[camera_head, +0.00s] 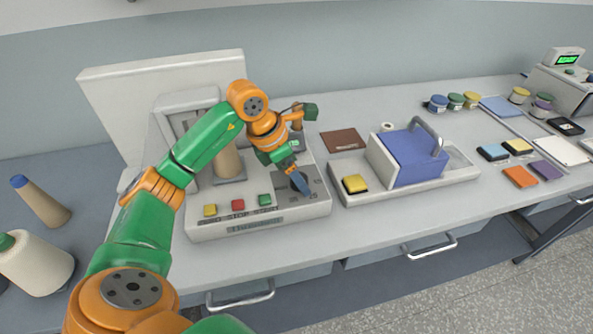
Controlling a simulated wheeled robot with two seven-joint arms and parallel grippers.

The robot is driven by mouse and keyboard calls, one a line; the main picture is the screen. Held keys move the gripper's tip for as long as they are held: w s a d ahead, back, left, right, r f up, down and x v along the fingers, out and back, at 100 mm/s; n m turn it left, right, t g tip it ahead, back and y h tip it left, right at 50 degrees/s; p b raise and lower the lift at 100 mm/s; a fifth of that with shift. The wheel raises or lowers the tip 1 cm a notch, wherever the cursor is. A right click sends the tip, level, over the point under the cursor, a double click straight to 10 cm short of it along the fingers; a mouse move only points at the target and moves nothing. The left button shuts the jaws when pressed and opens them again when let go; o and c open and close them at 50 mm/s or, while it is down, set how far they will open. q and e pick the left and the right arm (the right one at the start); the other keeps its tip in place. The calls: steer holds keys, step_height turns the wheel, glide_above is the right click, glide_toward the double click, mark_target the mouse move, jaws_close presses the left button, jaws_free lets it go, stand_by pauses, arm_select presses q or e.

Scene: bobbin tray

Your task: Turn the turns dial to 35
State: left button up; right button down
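The machine (216,228), a light grey box with a tall back panel, stands at the left of the bench. The turns dial is on the dark plate (318,190) at the right of its sloping front. My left arm reaches over the machine. My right gripper is not in view.
Yellow (210,210), red (238,205) and green (265,199) buttons sit left of the dial. A tray (460,172) with a blue handled block (412,158) stands close to the right. A cone of thread (35,264) is at the far left.

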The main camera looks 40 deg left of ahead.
arm_select(q)
steer(key=shift+w+a+f, duration=0.15)
steer(key=shift+w+f, duration=0.05)
steer(key=shift+w, duration=0.1)
steer(key=shift+s+r, duration=0.15)
steer(key=shift+s, duration=0.05)
steer(key=c, duration=0.6)
jaws_close()
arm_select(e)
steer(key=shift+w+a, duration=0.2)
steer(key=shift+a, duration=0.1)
